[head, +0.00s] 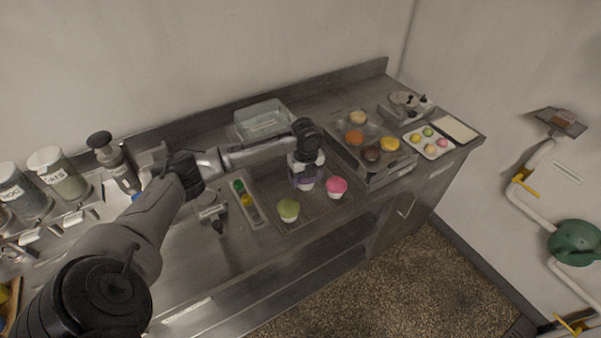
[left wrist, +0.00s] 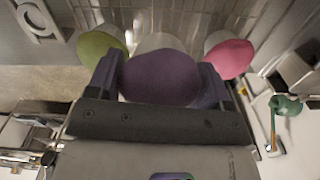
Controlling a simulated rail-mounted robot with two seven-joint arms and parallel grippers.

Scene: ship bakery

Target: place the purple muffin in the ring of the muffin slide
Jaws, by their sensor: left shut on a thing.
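My left gripper (head: 306,175) is shut on the purple muffin (left wrist: 160,78). In the left wrist view the muffin's domed top fills the space between the two fingers. In the head view the gripper is above the wire rack (head: 312,210), between the green muffin (head: 288,208) and the pink muffin (head: 337,186); I cannot tell whether the held muffin still touches the rack. A pale ring (left wrist: 38,33) on a grey plate shows at the top left of the left wrist view and looks like the muffin slide's ring. My right gripper is out of view.
A clear bin (head: 262,122) stands behind. A raised tray of several buns (head: 372,153) stands to the right, with a small white tray (head: 429,143) beyond. Jars (head: 58,175) stand at the left.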

